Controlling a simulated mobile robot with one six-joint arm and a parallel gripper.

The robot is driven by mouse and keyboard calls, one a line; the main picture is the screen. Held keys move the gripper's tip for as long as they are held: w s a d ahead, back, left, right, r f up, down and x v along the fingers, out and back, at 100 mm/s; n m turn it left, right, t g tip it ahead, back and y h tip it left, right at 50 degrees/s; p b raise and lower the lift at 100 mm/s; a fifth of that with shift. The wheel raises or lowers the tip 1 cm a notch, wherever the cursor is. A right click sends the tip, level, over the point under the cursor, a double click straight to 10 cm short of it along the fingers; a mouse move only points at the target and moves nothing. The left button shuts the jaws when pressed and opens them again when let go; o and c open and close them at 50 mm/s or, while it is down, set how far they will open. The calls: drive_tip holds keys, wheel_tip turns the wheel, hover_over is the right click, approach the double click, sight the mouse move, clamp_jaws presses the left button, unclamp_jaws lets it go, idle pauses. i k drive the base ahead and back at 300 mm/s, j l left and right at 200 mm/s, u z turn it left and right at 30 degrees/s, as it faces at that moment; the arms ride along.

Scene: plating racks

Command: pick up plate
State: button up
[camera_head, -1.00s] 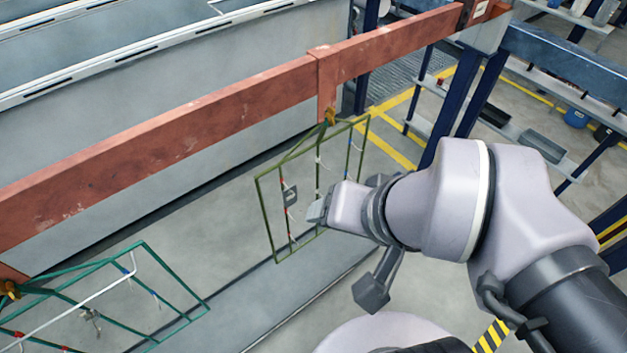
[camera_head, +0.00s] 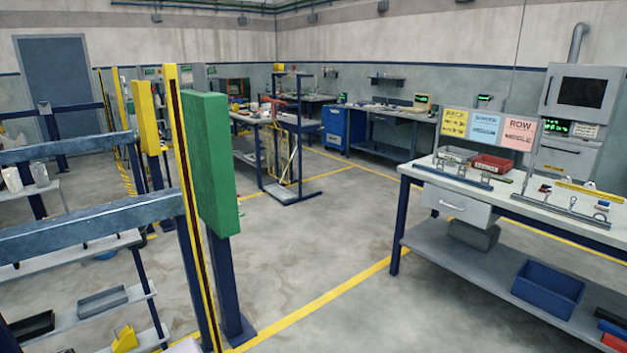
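My gripper is not in view now. The green wire rack and the small grey plate on it, seen a second ago, are also out of view. A workbench (camera_head: 418,177) stands at the right with small metal parts (camera_head: 575,212) on its top. They are too small for me to tell whether a plate is among them.
A tall green panel (camera_head: 207,160) and a yellow post (camera_head: 186,190) stand close at the left, beside blue rails (camera_head: 95,227). A red bin (camera_head: 492,164) is on the workbench, and a blue crate (camera_head: 548,285) is on its lower shelf. The middle floor (camera_head: 310,240) is clear.

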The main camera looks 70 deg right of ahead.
sight(485, 179)
drive_tip(key=i+l+z, duration=0.15)
drive_tip(key=l+z, duration=0.3)
drive_tip(key=i+l+z, duration=0.25)
drive_tip(key=l+z, duration=0.2)
drive_tip(key=i+l+z, duration=0.3)
drive_tip(key=l+z, duration=0.2)
drive_tip(key=i+l+z, duration=0.25)
drive_tip(key=z, duration=0.2)
drive_tip(key=i+l+z, duration=0.1)
drive_tip(key=i+z, duration=1.25)
drive_tip(key=i+j+z, duration=0.15)
drive_tip(key=i+z, duration=0.3)
drive_tip(key=i+j+z, duration=0.85)
drive_tip(key=i+l, duration=0.05)
drive_tip(key=i, duration=0.05)
